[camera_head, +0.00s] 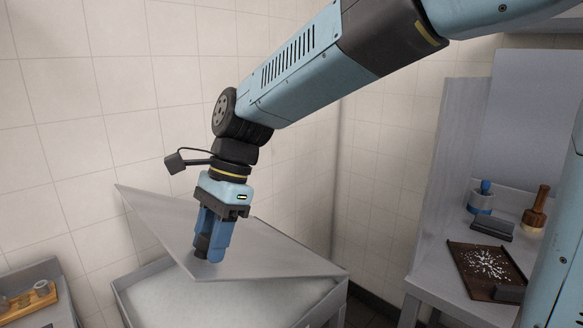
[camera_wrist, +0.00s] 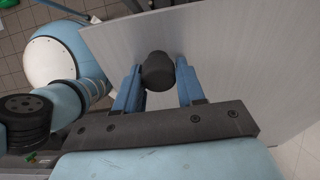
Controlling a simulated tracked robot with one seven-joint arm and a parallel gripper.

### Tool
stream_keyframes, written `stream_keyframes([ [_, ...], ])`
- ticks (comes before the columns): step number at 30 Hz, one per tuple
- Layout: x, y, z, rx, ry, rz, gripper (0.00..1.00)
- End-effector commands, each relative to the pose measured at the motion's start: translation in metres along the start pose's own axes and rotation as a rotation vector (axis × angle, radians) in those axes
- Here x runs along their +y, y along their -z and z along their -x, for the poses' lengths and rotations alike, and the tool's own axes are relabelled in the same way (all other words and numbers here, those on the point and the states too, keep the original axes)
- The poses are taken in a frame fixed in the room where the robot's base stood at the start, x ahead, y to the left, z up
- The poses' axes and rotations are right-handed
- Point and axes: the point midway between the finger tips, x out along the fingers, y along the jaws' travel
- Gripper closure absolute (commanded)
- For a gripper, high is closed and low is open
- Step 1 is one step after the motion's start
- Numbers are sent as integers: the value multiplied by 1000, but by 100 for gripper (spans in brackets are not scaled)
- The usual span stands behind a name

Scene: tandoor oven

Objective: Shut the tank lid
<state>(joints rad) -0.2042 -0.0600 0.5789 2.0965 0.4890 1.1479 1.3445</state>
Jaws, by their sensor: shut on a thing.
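The tank lid (camera_head: 265,250) is a flat grey sheet, tilted up over the tank (camera_head: 322,295) and partly open. The tank is a grey box with a pale interior showing under the raised lid. My gripper (camera_head: 209,256) points down at the lid's upper face near its raised edge. In the wrist view, my gripper (camera_wrist: 158,84) has its two blue fingers on either side of a round dark knob (camera_wrist: 158,70) on the lid (camera_wrist: 220,45), and is shut on it. In the head view the knob is mostly hidden by the fingers.
At lower left, a grey surface bears a wooden board (camera_head: 30,300). A tiled wall stands behind the tank.

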Motion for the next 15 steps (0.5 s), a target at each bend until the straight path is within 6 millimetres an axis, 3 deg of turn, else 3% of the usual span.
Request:
stream_keyframes([
  [9, 0, -5, -27, 1, -2, -2, 78],
  [15, 0, -6, -32, 1, 1, -2, 78],
])
